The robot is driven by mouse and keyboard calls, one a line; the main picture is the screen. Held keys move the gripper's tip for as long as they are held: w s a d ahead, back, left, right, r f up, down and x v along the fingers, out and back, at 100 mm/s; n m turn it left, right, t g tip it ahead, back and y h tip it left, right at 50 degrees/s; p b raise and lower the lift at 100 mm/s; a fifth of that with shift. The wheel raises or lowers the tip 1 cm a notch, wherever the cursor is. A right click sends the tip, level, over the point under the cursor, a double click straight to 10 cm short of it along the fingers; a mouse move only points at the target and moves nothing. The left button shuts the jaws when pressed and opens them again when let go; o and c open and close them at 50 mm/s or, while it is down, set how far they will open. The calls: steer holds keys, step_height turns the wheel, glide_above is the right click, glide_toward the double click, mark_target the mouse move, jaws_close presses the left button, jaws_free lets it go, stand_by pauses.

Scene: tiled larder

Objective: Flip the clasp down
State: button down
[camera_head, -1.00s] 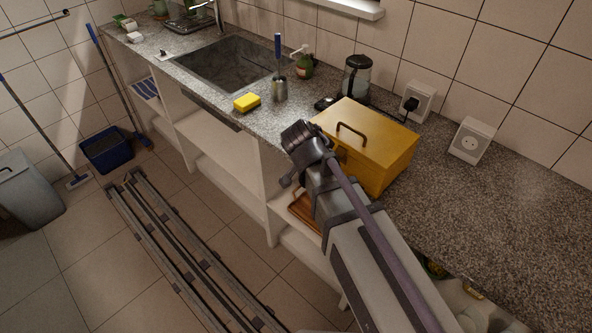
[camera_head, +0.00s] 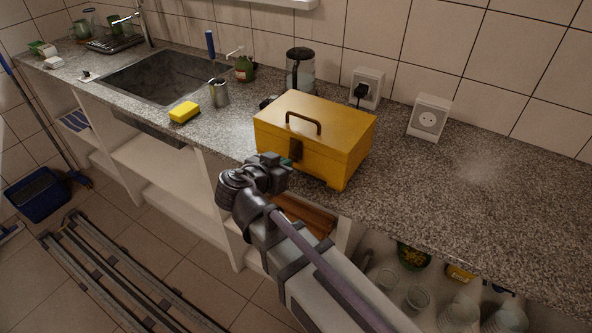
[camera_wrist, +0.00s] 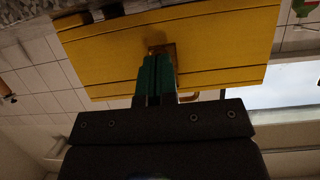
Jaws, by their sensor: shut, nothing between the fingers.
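The yellow toolbox (camera_head: 335,150) stands on the granite counter with its lid down and a dark handle (camera_head: 303,123) on top. Its dark clasp (camera_head: 296,148) is on the front face, near the lid seam. In the wrist view, the picture is upside down and the brownish clasp (camera_wrist: 168,49) shows just past my fingertips. My gripper (camera_head: 287,162) is shut and empty, its green fingers (camera_wrist: 156,72) pointing at the box front by the clasp. The fingers partly hide the clasp; I cannot tell whether they touch it or how far it is turned.
A kettle (camera_head: 300,72) stands behind the box, with sockets (camera_head: 428,118) on the wall. A yellow sponge (camera_head: 184,112), metal cup (camera_head: 219,93) and sink (camera_head: 165,77) lie to the left. The counter right of the box is clear. Open shelves with jars are below.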

steer(key=shift+r+p, duration=0.9)
steer(key=shift+r, duration=0.05)
steer(key=shift+s+a, duration=0.1)
steer(key=f+p+v, duration=0.1)
steer(key=p+v, duration=0.3)
steer(key=v, duration=0.9)
steer(key=shift+s+a, duration=0.3)
steer(key=shift+s, duration=0.25)
steer(key=shift+r, duration=0.1)
